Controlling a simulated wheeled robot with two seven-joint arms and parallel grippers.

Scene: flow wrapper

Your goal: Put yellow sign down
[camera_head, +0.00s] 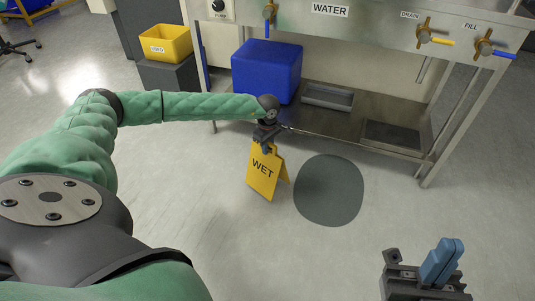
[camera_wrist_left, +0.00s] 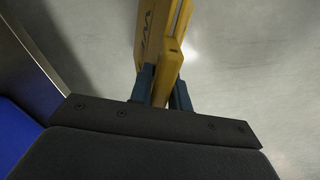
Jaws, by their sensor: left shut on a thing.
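The yellow sign (camera_head: 264,172), marked WET, hangs upright below my left gripper (camera_head: 266,147), with its two panels slightly spread. My left gripper is shut on the sign's top edge. In the left wrist view the sign (camera_wrist_left: 160,45) sits between the blue fingers (camera_wrist_left: 162,92). I cannot tell whether its lower edge touches the floor. A dark round patch (camera_head: 330,190) lies on the floor just right of the sign. My right gripper (camera_head: 443,262) is at the lower right of the head view, away from the sign, with its blue fingers together and empty.
A steel sink stand with valves and a low shelf (camera_head: 345,120) stands behind the sign. A blue bin (camera_head: 267,72) and grey trays are on the shelf. A yellow bin (camera_head: 165,43) sits on a grey box at the back left. The floor (camera_head: 225,225) around the sign is clear.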

